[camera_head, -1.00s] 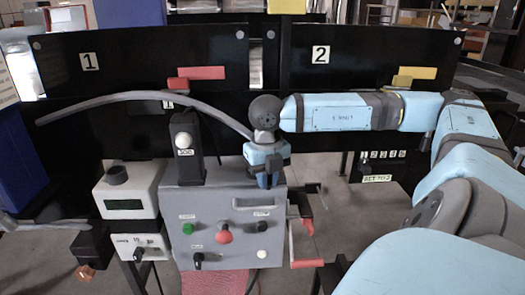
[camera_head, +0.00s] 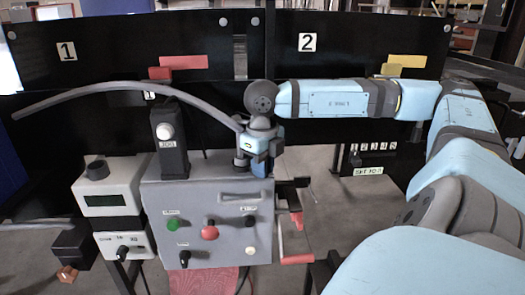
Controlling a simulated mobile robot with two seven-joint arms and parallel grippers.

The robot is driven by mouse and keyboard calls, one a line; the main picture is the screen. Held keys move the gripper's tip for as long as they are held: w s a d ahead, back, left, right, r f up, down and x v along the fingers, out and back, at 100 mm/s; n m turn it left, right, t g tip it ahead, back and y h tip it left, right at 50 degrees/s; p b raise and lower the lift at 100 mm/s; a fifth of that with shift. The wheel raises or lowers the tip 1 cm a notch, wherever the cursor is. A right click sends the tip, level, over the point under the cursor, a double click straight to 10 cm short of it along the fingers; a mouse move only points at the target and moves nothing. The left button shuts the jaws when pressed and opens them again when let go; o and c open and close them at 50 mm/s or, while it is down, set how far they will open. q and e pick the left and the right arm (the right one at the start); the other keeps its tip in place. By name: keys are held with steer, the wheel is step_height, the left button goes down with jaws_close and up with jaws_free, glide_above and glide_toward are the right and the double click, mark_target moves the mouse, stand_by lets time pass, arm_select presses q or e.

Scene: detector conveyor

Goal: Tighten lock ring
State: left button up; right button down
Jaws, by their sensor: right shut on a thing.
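My right gripper (camera_head: 261,168) points down at the top right corner of the grey control box (camera_head: 216,210). Its blue fingers are close together. A small dark round part (camera_head: 241,160) stands beside the fingers on top of the box; it is likely the lock ring, but the gripper and its shadow hide much of it. I cannot see clearly how the fingers meet it. My left gripper is not in view.
The box front carries a green button (camera_head: 173,224), a red knob (camera_head: 209,233) and dark switches. A black post (camera_head: 169,145) stands on top. A red-handled crank (camera_head: 297,258) sticks out right. A curved grey tube (camera_head: 130,90) arches behind; a white meter (camera_head: 109,199) stands left.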

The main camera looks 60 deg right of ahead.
steer(key=shift+r, duration=0.1)
steer(key=c, duration=1.3)
jaws_free()
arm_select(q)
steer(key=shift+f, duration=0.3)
arm_select(e)
steer(key=shift+o, duration=0.7)
arm_select(q)
steer(key=p, duration=0.2)
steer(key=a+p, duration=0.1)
steer(key=p, duration=0.1)
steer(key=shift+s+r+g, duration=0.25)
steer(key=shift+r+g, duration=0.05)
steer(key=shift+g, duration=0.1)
arm_select(e)
step_height(320, 180, up, 14)
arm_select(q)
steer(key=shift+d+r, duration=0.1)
